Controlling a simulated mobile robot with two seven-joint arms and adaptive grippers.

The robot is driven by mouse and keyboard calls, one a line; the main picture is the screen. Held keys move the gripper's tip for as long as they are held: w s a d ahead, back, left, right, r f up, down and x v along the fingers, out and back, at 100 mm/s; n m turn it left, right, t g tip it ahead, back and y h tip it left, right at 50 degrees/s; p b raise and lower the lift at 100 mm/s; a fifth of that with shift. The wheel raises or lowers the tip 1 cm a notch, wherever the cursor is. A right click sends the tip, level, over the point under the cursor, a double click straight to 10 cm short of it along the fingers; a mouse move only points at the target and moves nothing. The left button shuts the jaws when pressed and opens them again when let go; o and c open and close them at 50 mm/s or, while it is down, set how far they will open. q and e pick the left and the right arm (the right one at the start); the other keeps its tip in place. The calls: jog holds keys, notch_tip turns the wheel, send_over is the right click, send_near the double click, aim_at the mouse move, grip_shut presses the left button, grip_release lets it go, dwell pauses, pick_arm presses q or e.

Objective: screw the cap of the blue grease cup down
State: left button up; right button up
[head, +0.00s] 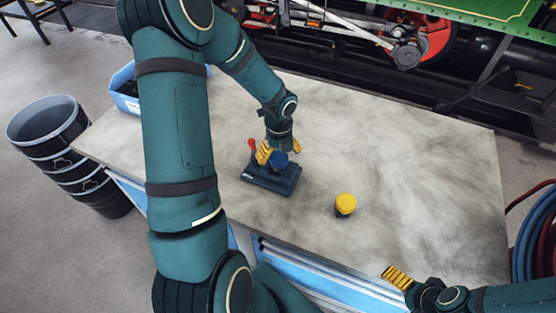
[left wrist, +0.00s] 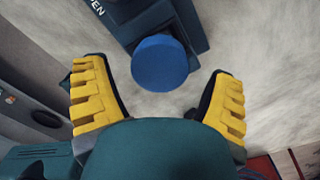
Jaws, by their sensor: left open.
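The blue grease cup's round cap (head: 280,160) stands on a dark blue block-like base (head: 270,181) on the worktop. In the left wrist view the cap (left wrist: 160,62) shows from above, with part of the base (left wrist: 125,12) behind it. My left gripper (head: 279,150) is over the cap. Its yellow fingers are spread wide in the left wrist view (left wrist: 160,80), one to each side, with gaps between them and the cap. The cup's body under the cap is hidden. My right gripper (head: 398,278) is low at the right, over the table's front edge, away from the cup.
A yellow-topped cup (head: 345,204) stands right of the base. A red knob (head: 252,145) rises by the base's left end. A blue bin (head: 125,102) sits at the worktop's back left. The worktop's right side (head: 430,170) is clear. Black buckets (head: 50,125) stand on the floor.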

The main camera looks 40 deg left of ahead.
pick_arm(q)
jog(key=shift+r+p, duration=2.05)
jog(key=shift+r, duration=0.3)
